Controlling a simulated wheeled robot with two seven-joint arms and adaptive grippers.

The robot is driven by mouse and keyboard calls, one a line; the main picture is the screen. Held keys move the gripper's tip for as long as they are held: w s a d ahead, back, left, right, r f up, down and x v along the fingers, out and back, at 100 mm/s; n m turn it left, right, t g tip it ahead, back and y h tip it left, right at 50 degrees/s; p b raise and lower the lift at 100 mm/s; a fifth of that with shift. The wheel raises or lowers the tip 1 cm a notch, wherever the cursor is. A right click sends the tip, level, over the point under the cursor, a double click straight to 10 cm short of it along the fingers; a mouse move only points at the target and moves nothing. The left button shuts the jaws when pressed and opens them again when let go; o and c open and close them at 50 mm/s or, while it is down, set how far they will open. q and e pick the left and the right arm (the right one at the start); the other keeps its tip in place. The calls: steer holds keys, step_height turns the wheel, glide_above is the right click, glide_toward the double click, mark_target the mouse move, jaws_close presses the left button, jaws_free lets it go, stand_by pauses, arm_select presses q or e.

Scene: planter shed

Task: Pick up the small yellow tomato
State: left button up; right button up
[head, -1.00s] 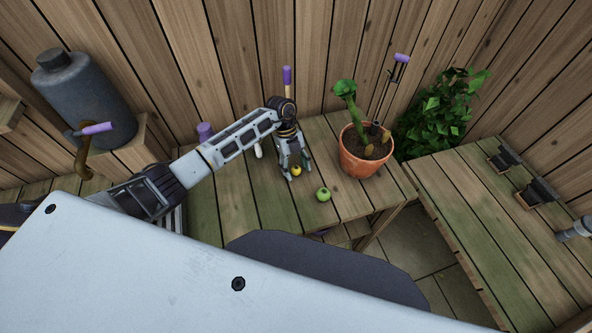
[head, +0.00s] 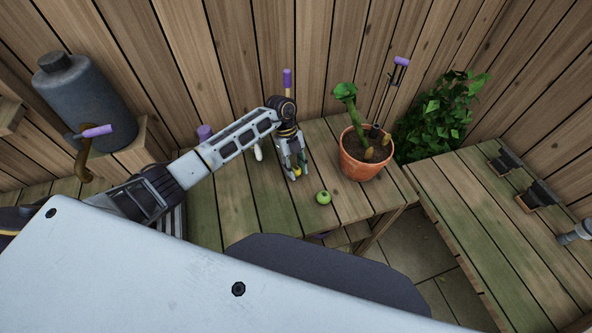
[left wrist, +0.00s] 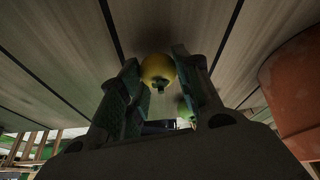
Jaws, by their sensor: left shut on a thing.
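The small yellow tomato (left wrist: 157,70) sits between the two fingers of my left gripper (left wrist: 160,90) in the left wrist view. In the head view the left gripper (head: 293,173) points down at the wooden bench, and only a bit of the yellow tomato (head: 298,171) shows between its fingers. The fingers are shut on the tomato. I cannot tell whether the tomato still touches the bench. My right gripper is not in view.
A green tomato (head: 323,198) lies on the bench (head: 237,208) just right of the gripper. A terracotta pot (head: 362,166) with a plant stands further right. A grey gas-bottle-like container (head: 84,100) is at the left. A second bench (head: 490,225) is at the right.

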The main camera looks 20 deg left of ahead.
mark_target(296, 168)
arm_select(q)
steer(key=shift+r+b, duration=0.4)
steer(key=shift+r, duration=3.95)
